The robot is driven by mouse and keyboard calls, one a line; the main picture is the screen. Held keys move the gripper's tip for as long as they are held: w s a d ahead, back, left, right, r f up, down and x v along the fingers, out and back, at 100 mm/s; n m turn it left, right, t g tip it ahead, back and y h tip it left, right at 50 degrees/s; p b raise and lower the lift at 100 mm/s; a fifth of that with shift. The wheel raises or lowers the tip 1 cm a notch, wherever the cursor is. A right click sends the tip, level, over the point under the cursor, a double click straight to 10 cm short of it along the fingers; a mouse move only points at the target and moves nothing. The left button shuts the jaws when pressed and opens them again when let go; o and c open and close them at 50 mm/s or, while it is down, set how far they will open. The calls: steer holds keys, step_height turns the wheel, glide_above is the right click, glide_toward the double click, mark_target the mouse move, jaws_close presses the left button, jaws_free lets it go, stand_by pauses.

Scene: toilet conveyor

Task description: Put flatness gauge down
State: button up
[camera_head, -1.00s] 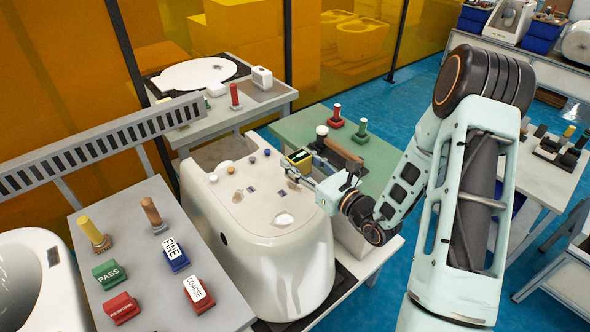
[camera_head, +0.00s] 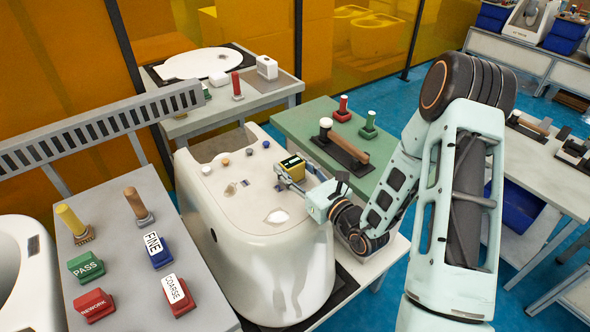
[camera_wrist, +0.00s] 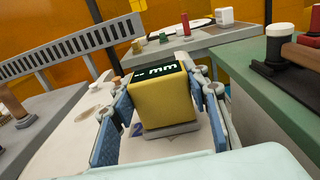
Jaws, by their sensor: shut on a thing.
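The flatness gauge is a yellow block (camera_head: 292,166) with a dark top display, reading "mm" in the wrist view (camera_wrist: 163,100). My gripper (camera_head: 285,174) is shut on it; in the wrist view the blue finger pads of my gripper (camera_wrist: 162,92) press its two sides. A grey plate shows under the gauge. The gauge is over the right side of the white toilet body (camera_head: 270,260), beside the green table (camera_head: 303,125). I cannot tell whether its underside touches the ceramic.
The green table carries a dark holder with a wooden-handled tool (camera_head: 345,150), a red stamp (camera_head: 342,108) and a green stamp (camera_head: 369,125). Coloured dots lie on the toilet top. A grey table (camera_head: 130,220) at left holds labelled blocks and two handled tools.

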steer(key=shift+f, duration=0.15)
steer(key=o, duration=1.5)
steer(key=shift+r, duration=0.2)
steer(key=b+v, duration=0.1)
steer(key=v, duration=1.1)
